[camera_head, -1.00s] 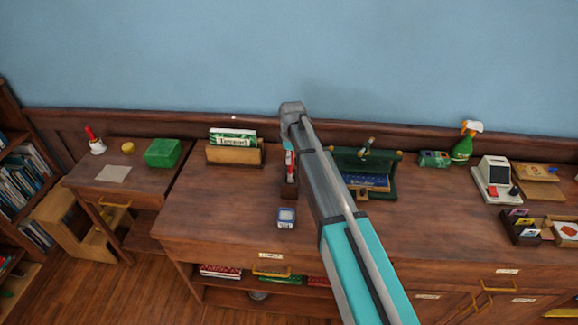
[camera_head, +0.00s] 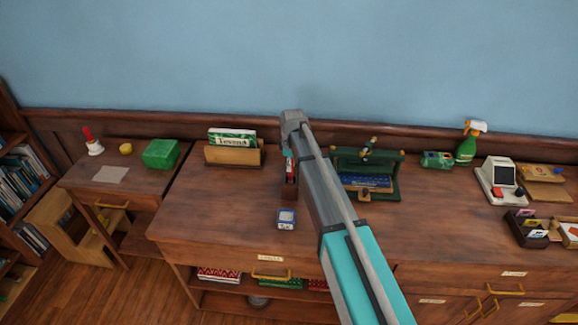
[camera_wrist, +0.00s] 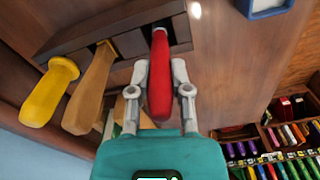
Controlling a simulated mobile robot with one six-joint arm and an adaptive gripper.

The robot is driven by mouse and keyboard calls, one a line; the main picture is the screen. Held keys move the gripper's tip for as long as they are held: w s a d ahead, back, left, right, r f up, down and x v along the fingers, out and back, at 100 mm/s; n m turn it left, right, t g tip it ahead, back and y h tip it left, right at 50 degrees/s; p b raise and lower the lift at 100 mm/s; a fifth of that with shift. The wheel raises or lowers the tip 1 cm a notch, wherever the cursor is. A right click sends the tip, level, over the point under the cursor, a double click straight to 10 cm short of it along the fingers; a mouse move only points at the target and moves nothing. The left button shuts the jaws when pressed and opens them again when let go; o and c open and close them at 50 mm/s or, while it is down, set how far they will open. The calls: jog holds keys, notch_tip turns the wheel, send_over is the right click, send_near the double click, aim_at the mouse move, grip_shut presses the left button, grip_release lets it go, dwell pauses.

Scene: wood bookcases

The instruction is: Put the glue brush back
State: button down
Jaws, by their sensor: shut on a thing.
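A red-handled tool (camera_wrist: 160,80), which I take to be the glue brush, stands in the end slot of a dark wooden rack (camera_wrist: 110,22). Its lower end is hidden in the rack. My gripper (camera_wrist: 160,66) is shut on the red handle, with one finger on each side. A yellow handle (camera_wrist: 52,90) and a plain wooden handle (camera_wrist: 92,90) stick out of the other slots. In the head view, the rack (camera_head: 289,191) and the red handle (camera_head: 291,171) show beside my arm, which hides part of them.
A small blue and white box (camera_head: 286,219) sits in front of the rack on the desk. A wooden holder with cards (camera_head: 234,155) stands to the left, and a green stand (camera_head: 350,158) to the right. The desktop between the holder and rack is clear.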

jog(key=shift+f, duration=0.2)
jog(key=c, duration=0.6)
grip_release()
jog(key=shift+o, duration=0.2)
jog(key=shift+r, duration=0.25)
notch_tip(320, 180, up, 12)
jog(key=p, duration=1.2)
jog(key=shift+d, duration=0.15)
jog(key=shift+d, duration=0.1)
jog(key=s+d+m, duration=1.4)
jog(key=s+d, duration=0.8)
jog(key=s, duration=0.4)
jog(key=shift+m, duration=0.3)
